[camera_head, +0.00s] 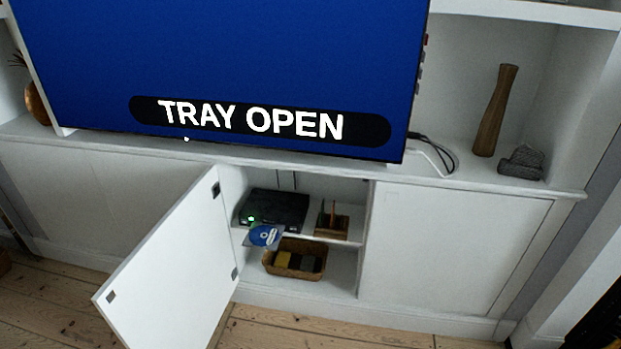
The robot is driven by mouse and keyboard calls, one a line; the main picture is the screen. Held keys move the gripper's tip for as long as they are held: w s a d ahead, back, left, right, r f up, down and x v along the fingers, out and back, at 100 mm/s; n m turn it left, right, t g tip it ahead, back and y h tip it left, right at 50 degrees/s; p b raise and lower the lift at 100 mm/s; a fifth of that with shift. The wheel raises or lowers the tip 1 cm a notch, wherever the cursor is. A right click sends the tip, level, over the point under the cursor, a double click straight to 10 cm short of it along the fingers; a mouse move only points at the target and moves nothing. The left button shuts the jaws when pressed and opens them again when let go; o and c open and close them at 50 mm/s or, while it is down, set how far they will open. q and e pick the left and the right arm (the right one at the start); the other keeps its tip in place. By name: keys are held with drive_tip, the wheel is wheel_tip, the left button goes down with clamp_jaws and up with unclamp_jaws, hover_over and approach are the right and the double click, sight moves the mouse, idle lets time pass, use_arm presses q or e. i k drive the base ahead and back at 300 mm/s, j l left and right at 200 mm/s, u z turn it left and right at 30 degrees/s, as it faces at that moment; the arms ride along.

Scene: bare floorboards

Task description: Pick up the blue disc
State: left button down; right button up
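The blue disc (263,235) lies on the extended tray of a black disc player (276,208). The player sits on the upper shelf of an open white cabinet, and a green light glows on its front. The large screen (250,60) above is blue and reads "TRAY OPEN". Neither of my grippers is in view.
The white cabinet door (170,270) stands open, swung out to the left of the disc. A wooden holder (331,226) is right of the player, and a wicker basket (322,262) sits on the shelf below. A brown vase (494,110) and a grey ornament (521,163) stand at upper right.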

sight(264, 235)
drive_tip(key=i+l+u, duration=0.15)
drive_tip(key=l+u, duration=0.25)
drive_tip(key=l, duration=0.45)
drive_tip(key=i+l+u, duration=0.1)
drive_tip(key=l+u, duration=0.3)
drive_tip(key=l, duration=0.4)
